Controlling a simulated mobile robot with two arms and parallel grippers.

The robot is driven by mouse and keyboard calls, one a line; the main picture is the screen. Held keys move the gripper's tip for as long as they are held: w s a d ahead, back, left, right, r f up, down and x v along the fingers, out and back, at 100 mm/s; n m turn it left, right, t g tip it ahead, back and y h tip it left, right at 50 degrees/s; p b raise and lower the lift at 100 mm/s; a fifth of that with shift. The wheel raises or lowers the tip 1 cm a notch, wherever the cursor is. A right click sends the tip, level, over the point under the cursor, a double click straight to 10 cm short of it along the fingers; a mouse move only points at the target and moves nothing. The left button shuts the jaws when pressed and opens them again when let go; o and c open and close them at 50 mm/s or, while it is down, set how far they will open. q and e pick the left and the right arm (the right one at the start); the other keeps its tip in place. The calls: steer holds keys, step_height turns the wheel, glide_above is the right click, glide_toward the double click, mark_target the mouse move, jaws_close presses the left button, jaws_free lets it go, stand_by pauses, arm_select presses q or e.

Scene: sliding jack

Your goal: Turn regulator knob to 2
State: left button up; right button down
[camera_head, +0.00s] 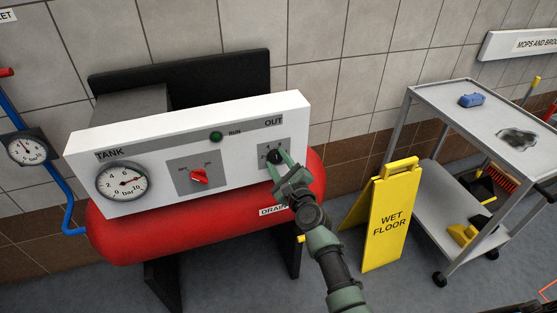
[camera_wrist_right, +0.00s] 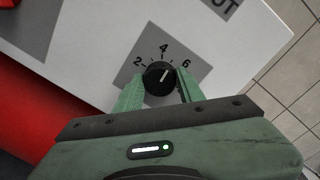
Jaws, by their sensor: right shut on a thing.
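The regulator knob (camera_head: 275,157) is a small black dial on a grey square plate under the OUT label on the white panel (camera_head: 240,118). In the right wrist view the knob (camera_wrist_right: 158,74) has the marks 2, 4 and 6 around it. Its white line points up and right, between 4 and 6. My right gripper (camera_head: 279,164) is at the knob. In the right wrist view its two green fingers (camera_wrist_right: 158,88) stand on either side of the knob, shut on it. The left gripper is not in view.
The panel also carries a TANK gauge (camera_head: 122,182), a red switch (camera_head: 198,176) and a green RUN lamp (camera_head: 216,136). A red tank (camera_head: 150,232) lies below. A yellow wet floor sign (camera_head: 390,215) and a grey cart (camera_head: 450,103) stand to the right.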

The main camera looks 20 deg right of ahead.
steer(key=n+p, duration=0.1)
steer(key=n, duration=0.2)
steer(key=shift+n, duration=0.4)
steer(key=n+p, duration=0.1)
steer(key=n, duration=0.3)
steer(key=shift+a, duration=0.1)
steer(key=n+p, duration=0.1)
steer(key=n, duration=0.3)
steer(key=shift+h, duration=0.3)
steer(key=shift+f+n+h+p, duration=0.15)
steer(key=shift+n+p, duration=0.2)
steer(key=shift+n, duration=0.7)
steer(key=shift+n+h+p, duration=0.15)
steer(key=shift+n+p, duration=0.15)
steer(key=shift+n, duration=0.75)
steer(key=c, duration=0.9)
jaws_free()
steer(key=s, duration=0.8)
